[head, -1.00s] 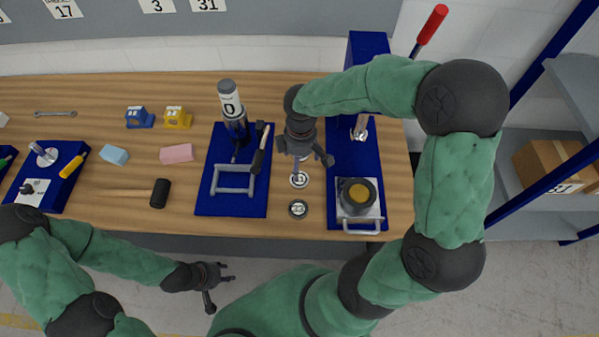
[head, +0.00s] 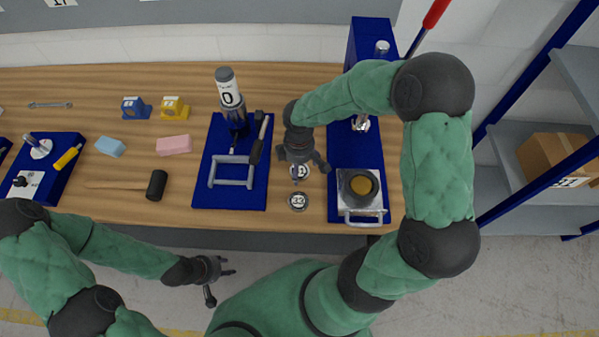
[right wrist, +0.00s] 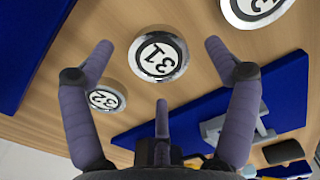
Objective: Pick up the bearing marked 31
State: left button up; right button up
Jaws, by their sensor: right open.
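The bearing marked 31 (right wrist: 158,55) is a silver ring with a white numbered face, lying flat on the wooden table. In the right wrist view it sits between my spread fingers, apart from them. In the head view the middle bearing (head: 299,171) is partly covered by my right gripper (head: 306,164), which is open, empty and pointing down over it. A bearing marked 32 (right wrist: 105,98) lies beside it, near my finger; it also shows in the head view (head: 298,201). A third bearing (right wrist: 255,8) is cut off at the top edge. My left gripper (head: 219,284) is open and empty, off the table's front edge.
A blue board with a grey frame (head: 205,185) lies left of the bearings. A blue press stand (head: 345,150) with a round-topped plate (head: 361,186) stands to the right.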

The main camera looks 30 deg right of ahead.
jog(key=shift+f, duration=0.8)
jog(key=c, duration=1.4)
jog(key=shift+r, duration=0.15)
